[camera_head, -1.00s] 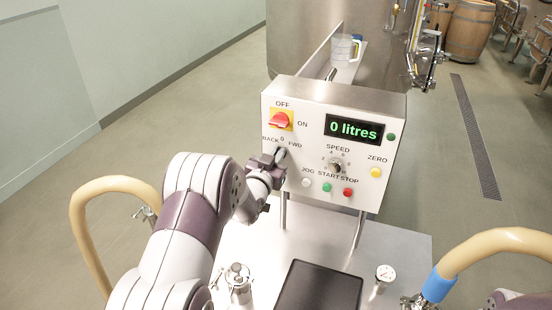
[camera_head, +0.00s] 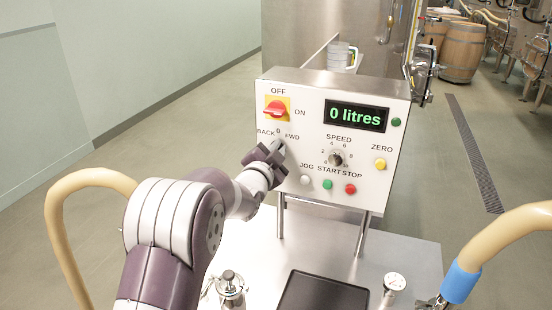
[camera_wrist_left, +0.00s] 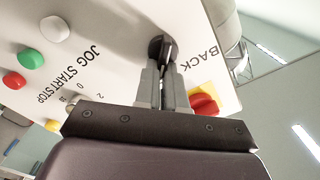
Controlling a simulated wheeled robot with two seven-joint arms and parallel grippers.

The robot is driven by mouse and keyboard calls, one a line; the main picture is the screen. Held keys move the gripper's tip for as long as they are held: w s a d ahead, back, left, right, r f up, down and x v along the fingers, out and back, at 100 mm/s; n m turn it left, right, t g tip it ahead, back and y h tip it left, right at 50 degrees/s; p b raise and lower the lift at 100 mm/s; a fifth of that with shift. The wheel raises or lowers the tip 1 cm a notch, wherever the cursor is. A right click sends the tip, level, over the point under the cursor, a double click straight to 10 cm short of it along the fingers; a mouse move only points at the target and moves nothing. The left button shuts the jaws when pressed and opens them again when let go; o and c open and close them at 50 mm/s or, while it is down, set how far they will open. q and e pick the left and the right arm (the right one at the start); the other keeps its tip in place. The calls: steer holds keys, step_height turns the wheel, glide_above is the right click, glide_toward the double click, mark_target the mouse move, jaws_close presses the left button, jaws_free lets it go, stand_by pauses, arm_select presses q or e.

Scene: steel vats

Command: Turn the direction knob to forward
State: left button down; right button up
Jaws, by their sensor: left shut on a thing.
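The direction knob (camera_wrist_left: 158,46) is a small black knob on the white control panel (camera_head: 300,150), below the red OFF/ON switch. It sits between the BACK and FWD labels, with a 0 above it. My left gripper (camera_head: 273,151) reaches it from the lower left and covers most of it in the head view. In the left wrist view, the fingers of my left gripper (camera_wrist_left: 166,72) are closed on the black knob. Which mark the knob points at is hidden by the gripper. My right gripper does not show.
The panel also bears the red OFF/ON switch (camera_head: 277,108), a speed knob (camera_head: 336,158), a display reading 0 litres (camera_head: 356,116) and several push buttons. A steel cart top with a dark tray (camera_head: 322,292) and a gauge (camera_head: 394,282) lies below. Tan hoses (camera_head: 62,215) curve at both sides.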

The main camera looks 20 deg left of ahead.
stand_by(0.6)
arm_select(q)
steer(key=c, duration=1.2)
jaws_free()
steer(key=shift+w, duration=0.2)
steer(key=s+b, duration=0.1)
steer(key=s, duration=0.3)
steer(key=s+b, duration=0.1)
steer(key=s, duration=0.3)
steer(key=s+b, duration=0.1)
steer(key=s, duration=0.3)
steer(key=shift+s+d+f, duration=0.1)
steer(key=shift+s+d, duration=0.2)
steer(key=shift+s, duration=0.05)
